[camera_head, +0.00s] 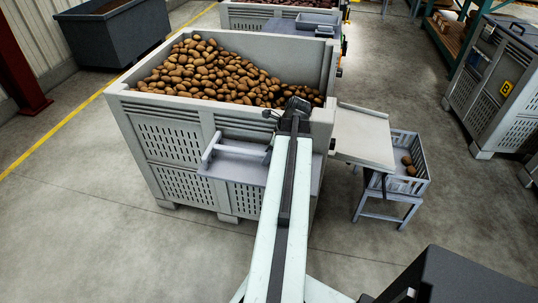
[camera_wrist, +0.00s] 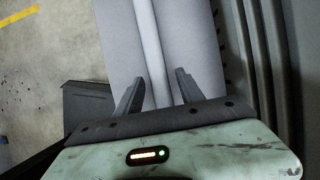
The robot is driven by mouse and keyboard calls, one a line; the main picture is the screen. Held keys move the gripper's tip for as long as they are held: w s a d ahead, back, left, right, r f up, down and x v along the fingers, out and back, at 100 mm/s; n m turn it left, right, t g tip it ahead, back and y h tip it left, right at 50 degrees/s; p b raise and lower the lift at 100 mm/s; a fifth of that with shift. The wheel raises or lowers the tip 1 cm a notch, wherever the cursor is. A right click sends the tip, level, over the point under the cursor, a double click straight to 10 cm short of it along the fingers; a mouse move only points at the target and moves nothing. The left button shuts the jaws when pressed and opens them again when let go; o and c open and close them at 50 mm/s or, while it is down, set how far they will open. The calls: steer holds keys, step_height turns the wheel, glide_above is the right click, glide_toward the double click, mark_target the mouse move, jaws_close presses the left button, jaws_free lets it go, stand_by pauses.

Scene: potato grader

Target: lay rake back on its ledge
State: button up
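The rake (camera_head: 240,151) is pale grey, with a crossbar head at the left and a straight handle running right. It appears to lie on the grey ledge (camera_head: 226,170) on the front of the potato bin. In the wrist view the rake's handle (camera_wrist: 150,45) runs over the ledge panel (camera_wrist: 197,45) and down between my fingers. My gripper (camera_wrist: 159,82) is open, with a finger on each side of the handle and a small gap visible at both. In the head view my arm hides the handle's right end and most of the gripper.
The grey slatted bin (camera_head: 168,142) is heaped with potatoes (camera_head: 215,75). To its right are a sloping chute (camera_head: 362,137) and a crate on a stand (camera_head: 420,184) with a few potatoes. Another bin (camera_head: 492,95) stands at far right. The floor in front at left is clear.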

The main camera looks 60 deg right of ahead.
steer(key=shift+r, duration=0.15)
steer(key=p+v, duration=1.1)
steer(key=v, duration=0.1)
steer(key=w+a+f+n+g, duration=0.2)
steer(key=w+a+n+g, duration=0.1)
steer(key=w+a+n, duration=1.85)
steer(key=a+n, duration=0.2)
steer(key=a, duration=0.6)
steer(key=w+a+n+g+h, duration=0.1)
steer(key=a+n, duration=0.3)
steer(key=a, duration=0.7)
steer(key=w+a+n, duration=0.3)
steer(key=a+n, duration=0.2)
steer(key=a, duration=0.5)
steer(key=shift+w+a, duration=0.35)
